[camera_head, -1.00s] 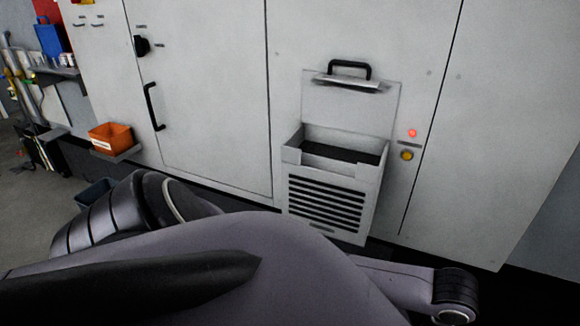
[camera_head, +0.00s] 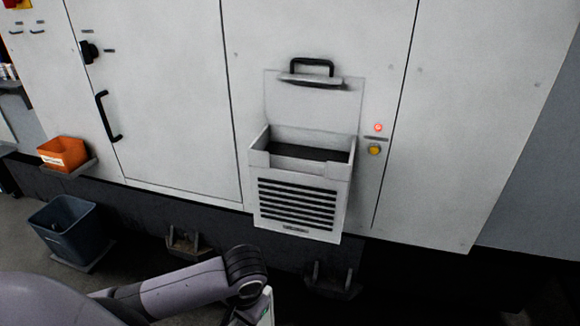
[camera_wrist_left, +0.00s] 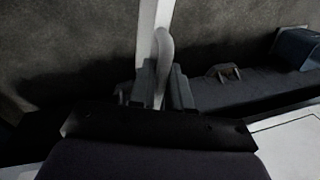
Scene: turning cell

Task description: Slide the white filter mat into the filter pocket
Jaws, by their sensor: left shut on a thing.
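The filter pocket (camera_head: 298,205) is a pale box with a louvred front on the machine's white panel, right of centre in the head view. Its lid (camera_head: 312,98), with a black handle, stands raised, and its top is open with a dark interior. My left gripper (camera_wrist_left: 161,88) is shut on the white filter mat (camera_wrist_left: 147,40), which shows edge-on as a pale strip. In the head view the gripper is at the bottom edge, below the pocket and apart from it, with a sliver of the mat (camera_head: 268,306) beside it; the rest is cut off. My right gripper is not in view.
A red light (camera_head: 378,127) and a yellow button (camera_head: 374,150) are right of the pocket. An orange bin (camera_head: 63,153) sits on a ledge at left, above a dark blue-grey bin (camera_head: 65,232) on the floor. Machine feet (camera_head: 333,285) stand below the pocket. The space before the pocket is clear.

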